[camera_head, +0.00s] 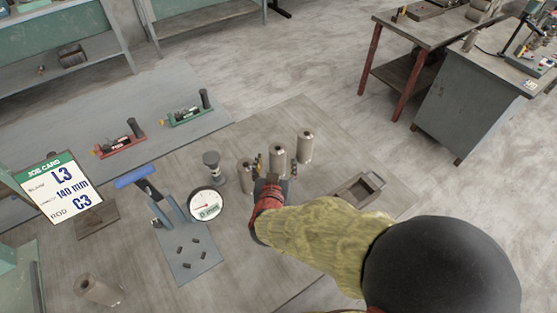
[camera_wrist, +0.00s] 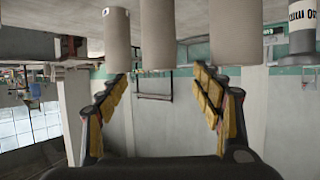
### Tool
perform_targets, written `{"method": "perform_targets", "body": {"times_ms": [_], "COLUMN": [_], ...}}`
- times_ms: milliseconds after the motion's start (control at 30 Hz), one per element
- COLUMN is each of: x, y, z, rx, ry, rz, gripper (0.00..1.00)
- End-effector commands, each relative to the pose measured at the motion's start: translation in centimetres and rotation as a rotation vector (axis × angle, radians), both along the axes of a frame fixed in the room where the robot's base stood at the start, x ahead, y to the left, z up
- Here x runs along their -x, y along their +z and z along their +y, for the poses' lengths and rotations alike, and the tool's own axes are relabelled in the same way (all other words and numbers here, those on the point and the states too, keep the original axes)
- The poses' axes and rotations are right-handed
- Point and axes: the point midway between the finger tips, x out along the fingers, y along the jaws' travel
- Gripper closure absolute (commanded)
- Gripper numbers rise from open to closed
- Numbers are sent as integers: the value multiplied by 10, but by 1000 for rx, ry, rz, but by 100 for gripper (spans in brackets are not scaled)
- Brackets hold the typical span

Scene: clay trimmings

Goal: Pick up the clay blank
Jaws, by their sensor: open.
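Three grey-brown upright cylinders, which look like clay blanks, stand in a slanted row on the bench: the left one (camera_head: 244,177), the middle one (camera_head: 277,162) and the right one (camera_head: 305,146). Which one is meant I cannot tell. My gripper (camera_head: 272,182) is low in front of the row, close to the middle cylinder; the red wrist partly hides the jaws. In the wrist view, which looks upside down, my open fingers (camera_wrist: 160,76) spread apart with nothing held. The middle cylinder (camera_wrist: 157,35) appears between the fingertips; the left (camera_wrist: 117,42) and right (camera_wrist: 217,35) ones flank it.
A job card (camera_head: 62,187) reads L3, 140 mm, C3. A round dial gauge (camera_head: 206,204), a blue-handled tool (camera_head: 140,178) and a small grey stand (camera_head: 212,165) are left of my gripper. An open tray (camera_head: 360,189) lies right. Another cylinder (camera_head: 98,290) is lower left.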

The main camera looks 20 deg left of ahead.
Motion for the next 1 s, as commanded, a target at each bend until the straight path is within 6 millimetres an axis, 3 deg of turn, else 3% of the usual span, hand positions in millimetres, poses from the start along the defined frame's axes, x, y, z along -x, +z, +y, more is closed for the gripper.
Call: {"method": "perform_targets", "body": {"times_ms": [100, 367, 700, 1000], "x": [-16, -33, -75, -80], "y": [-9, -15, -34, -34], "z": [3, 7, 16, 17], "rx": [0, 0, -2, -1], "ry": [-1, 1, 0, 1], "rz": [2, 1, 2, 1], "gripper": [34, 34, 34, 34]}}
